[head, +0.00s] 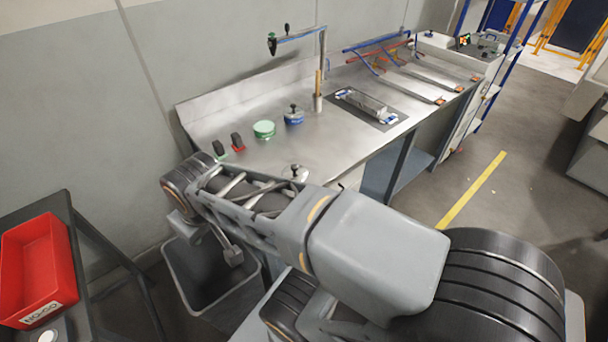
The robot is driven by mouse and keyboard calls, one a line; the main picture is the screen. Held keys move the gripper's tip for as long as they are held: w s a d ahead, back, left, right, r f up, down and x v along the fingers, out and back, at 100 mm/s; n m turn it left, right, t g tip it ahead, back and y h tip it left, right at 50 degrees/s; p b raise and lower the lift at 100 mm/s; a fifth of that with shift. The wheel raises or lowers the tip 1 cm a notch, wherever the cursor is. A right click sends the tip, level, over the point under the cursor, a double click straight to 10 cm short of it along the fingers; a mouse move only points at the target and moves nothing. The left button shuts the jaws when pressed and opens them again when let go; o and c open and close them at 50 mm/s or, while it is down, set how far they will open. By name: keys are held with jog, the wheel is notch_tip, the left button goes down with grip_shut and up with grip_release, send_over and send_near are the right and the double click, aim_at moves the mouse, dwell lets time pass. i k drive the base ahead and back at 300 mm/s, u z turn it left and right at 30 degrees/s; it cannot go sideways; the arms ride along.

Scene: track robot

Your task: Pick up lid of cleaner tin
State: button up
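A blue tin (294,118) stands on the steel bench with a dark-knobbed lid (294,107) on top. A low green round tin (264,129) stands to its left. Another small dark-knobbed piece (296,171) shows at the bench's front edge, partly hidden behind my arm. No label is readable, so I cannot tell which tin is the cleaner. My arm reaches left across the foreground. A grey block-ended part, seemingly of my gripper (232,256), hangs over the grey bin, apart from the tins; its opening is not clear.
The steel bench (220,109) carries black and red blocks (237,142), a tap (322,55), a tray (366,105) and racks at the right. A grey bin (190,275) stands below my arm. A red crate (40,265) is at left. Floor at right is clear.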

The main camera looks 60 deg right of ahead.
aim_at(295, 172)
jog(key=z, duration=1.3)
jog(key=k, duration=0.45)
jog(key=z, duration=1.65)
jog(key=i, duration=1.1)
jog(key=u, duration=2.7)
